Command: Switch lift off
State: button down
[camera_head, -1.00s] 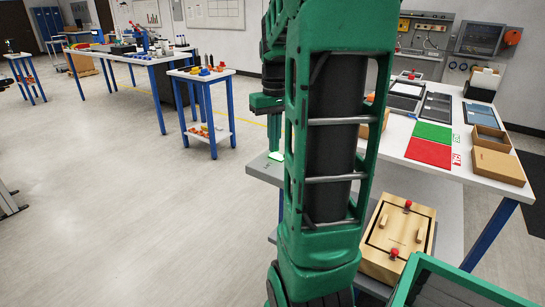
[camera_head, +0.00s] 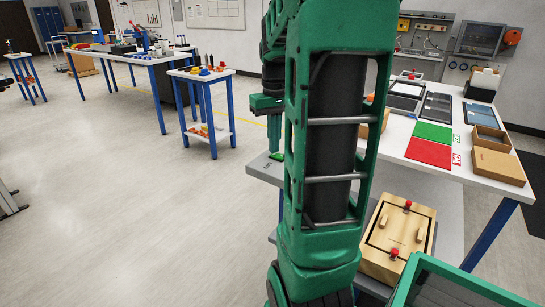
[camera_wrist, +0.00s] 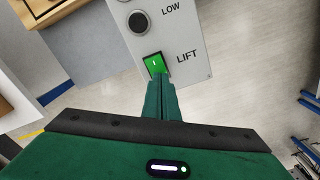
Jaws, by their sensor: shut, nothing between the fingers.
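The lift switch (camera_wrist: 154,64) is a green rocker with a white mark, set in a grey panel (camera_wrist: 185,35) beside the printed word LIFT in the wrist view. My gripper (camera_wrist: 160,82) is shut and empty, its fingertips at the switch's lower edge and covering part of it. I cannot tell whether they touch it. In the head view the switch (camera_head: 277,156) is a small dark green patch on the grey panel's end, without a bright glow. My gripper (camera_head: 274,148) points down just above it, partly beside my arm.
A round black knob (camera_wrist: 139,22) marked LOW is on the same panel. A wooden box (camera_head: 398,240) with red knobs stands on the grey surface at right. A white table (camera_head: 440,178) with red and green mats is behind it. Open floor lies to the left.

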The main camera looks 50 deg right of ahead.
notch_tip(320, 180, up, 6)
jog(key=shift+r, duration=0.15)
dwell(0.6)
dwell(0.5)
jog(key=s+a+f, duration=0.6)
jog(key=s+a, duration=0.1)
jog(key=a, duration=0.1)
jog(key=s+a+f+m, duration=0.1)
jog(key=s+a+f, duration=0.5)
jog(key=a, duration=0.3)
jog(key=shift+s+a+f, duration=0.15)
jog(key=shift+s, duration=0.2)
